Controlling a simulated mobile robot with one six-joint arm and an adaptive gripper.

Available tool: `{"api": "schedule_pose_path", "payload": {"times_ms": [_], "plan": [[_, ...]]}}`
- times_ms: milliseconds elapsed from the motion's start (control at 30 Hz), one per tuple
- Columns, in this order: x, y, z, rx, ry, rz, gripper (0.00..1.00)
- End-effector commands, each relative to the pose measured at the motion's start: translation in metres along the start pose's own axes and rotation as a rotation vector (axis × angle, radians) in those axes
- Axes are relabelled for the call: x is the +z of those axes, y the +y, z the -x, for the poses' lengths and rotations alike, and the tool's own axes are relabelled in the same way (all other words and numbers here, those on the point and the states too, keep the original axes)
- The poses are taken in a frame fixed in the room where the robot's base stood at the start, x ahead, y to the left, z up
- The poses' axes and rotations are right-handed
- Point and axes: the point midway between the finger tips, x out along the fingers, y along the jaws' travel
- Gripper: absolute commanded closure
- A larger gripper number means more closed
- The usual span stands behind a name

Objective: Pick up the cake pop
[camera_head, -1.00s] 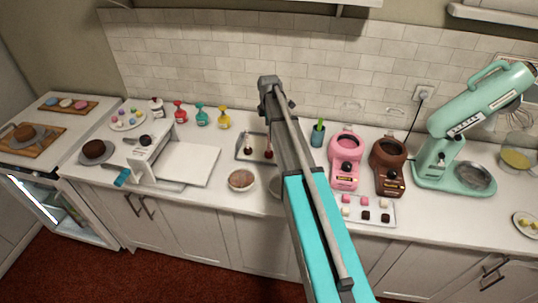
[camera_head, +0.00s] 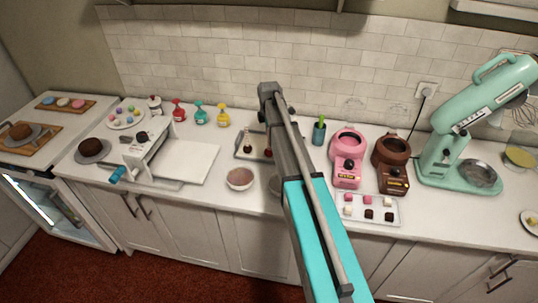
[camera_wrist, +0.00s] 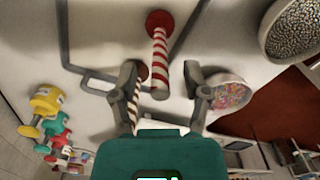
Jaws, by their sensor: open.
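A cake pop with a dark red ball (camera_wrist: 158,20) and a red-and-white striped stick (camera_wrist: 160,62) shows at the top middle of the wrist view. Its stick end appears between the spread fingers of my gripper (camera_wrist: 160,78), which is open, with a gap on both sides. A second striped stick (camera_wrist: 135,108) is partly hidden behind the left finger. My gripper is hidden there.
A bowl of colourful sprinkles (camera_wrist: 229,93) is close to the right finger, and a bowl of dark bits (camera_wrist: 290,30) is farther right. Squeeze bottles (camera_wrist: 46,101) show at left. Pink (camera_head: 348,160) and brown (camera_head: 390,163) melting pots stand right of my arm.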

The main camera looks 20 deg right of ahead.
Motion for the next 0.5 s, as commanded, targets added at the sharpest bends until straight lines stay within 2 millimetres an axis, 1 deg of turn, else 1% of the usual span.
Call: {"api": "schedule_pose_path", "payload": {"times_ms": [33,133,500], "plan": [[0.0000,0.0000,-0.0063,0.000,0.000,0.000,0.40],[0.0000,0.0001,-0.0096,0.000,0.000,0.000,0.40],[0.0001,0.0001,-0.0101,0.000,0.000,0.000,0.40]]}}
